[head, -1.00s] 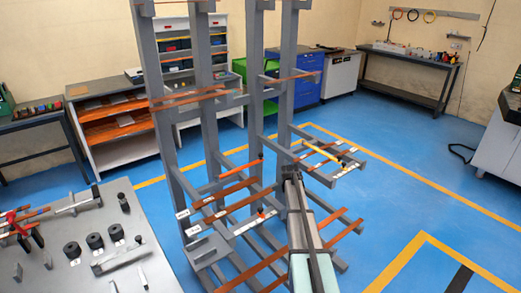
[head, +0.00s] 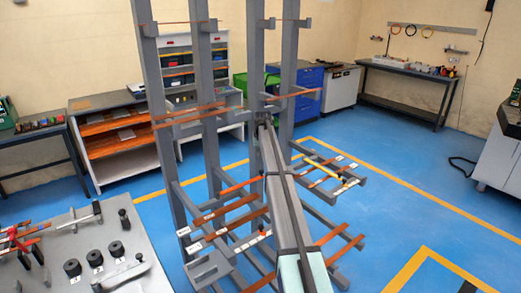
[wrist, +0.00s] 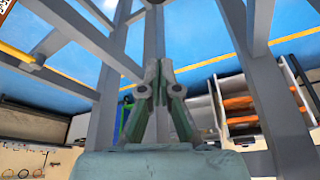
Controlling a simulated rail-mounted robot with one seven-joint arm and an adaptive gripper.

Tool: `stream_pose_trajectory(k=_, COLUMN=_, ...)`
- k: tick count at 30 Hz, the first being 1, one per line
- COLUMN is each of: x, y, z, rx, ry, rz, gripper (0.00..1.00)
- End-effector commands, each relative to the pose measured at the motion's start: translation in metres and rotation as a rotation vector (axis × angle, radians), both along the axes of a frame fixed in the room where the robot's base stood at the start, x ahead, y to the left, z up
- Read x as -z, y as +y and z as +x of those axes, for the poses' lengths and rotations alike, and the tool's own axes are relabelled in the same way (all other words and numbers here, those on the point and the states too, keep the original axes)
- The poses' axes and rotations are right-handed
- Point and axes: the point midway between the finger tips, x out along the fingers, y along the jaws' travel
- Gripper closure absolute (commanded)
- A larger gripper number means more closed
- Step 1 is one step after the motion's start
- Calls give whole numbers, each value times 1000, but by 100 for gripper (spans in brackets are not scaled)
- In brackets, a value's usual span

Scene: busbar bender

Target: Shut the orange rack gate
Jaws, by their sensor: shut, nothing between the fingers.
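A thin orange bar that looks like the orange rack gate (head: 238,187) lies low in the grey rack (head: 205,130), left of my arm. Its right end is hidden behind my arm, and I cannot tell whether it is latched. My gripper (head: 263,120) is small and dark in the head view, raised in front of a rack upright, above and apart from the orange bar. In the wrist view my gripper (wrist: 159,66) is shut and empty, its fingers pointing at a grey upright.
A yellow bar (head: 322,169) with a dark knob crosses the rack's right side. Several copper bars (head: 235,223) rest on the lower arms. A grey bench (head: 75,250) with black cylinders stands at left. Blue floor (head: 400,225) is free at right.

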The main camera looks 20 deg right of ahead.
Motion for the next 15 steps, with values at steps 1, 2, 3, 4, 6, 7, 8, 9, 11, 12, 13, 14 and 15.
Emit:
stream_pose_trajectory(k=1, x=8, y=-1, z=4, rx=0, ry=3, rz=1, gripper=100)
stream_pose_trajectory(k=2, x=14, y=-2, z=6, rx=0, ry=3, rz=1, gripper=100)
stream_pose_trajectory(k=3, x=21, y=-2, z=9, rx=-1, ry=2, rz=0, gripper=100)
stream_pose_trajectory(k=4, x=26, y=-3, z=11, rx=-1, ry=2, rz=0, gripper=100)
stream_pose_trajectory(k=6, x=39, y=-4, z=15, rx=-1, ry=3, rz=0, gripper=100)
stream_pose_trajectory(k=7, x=44, y=-4, z=17, rx=-1, ry=2, rz=0, gripper=100)
stream_pose_trajectory(k=8, x=49, y=-5, z=19, rx=-1, ry=2, rz=0, gripper=100)
stream_pose_trajectory(k=9, x=52, y=-4, z=14, rx=-1, ry=2, rz=0, gripper=100)
stream_pose_trajectory(k=11, x=52, y=0, z=1, rx=-1, ry=1, rz=-1, gripper=100)
stream_pose_trajectory(k=12, x=52, y=1, z=-4, rx=-1, ry=1, rz=-1, gripper=100)
stream_pose_trajectory(k=13, x=53, y=2, z=-7, rx=-1, ry=0, rz=-1, gripper=100)
stream_pose_trajectory(k=14, x=54, y=3, z=-10, rx=-1, ry=0, rz=-1, gripper=100)
stream_pose_trajectory(k=15, x=55, y=3, z=-13, rx=-1, ry=-1, rz=-1, gripper=100)
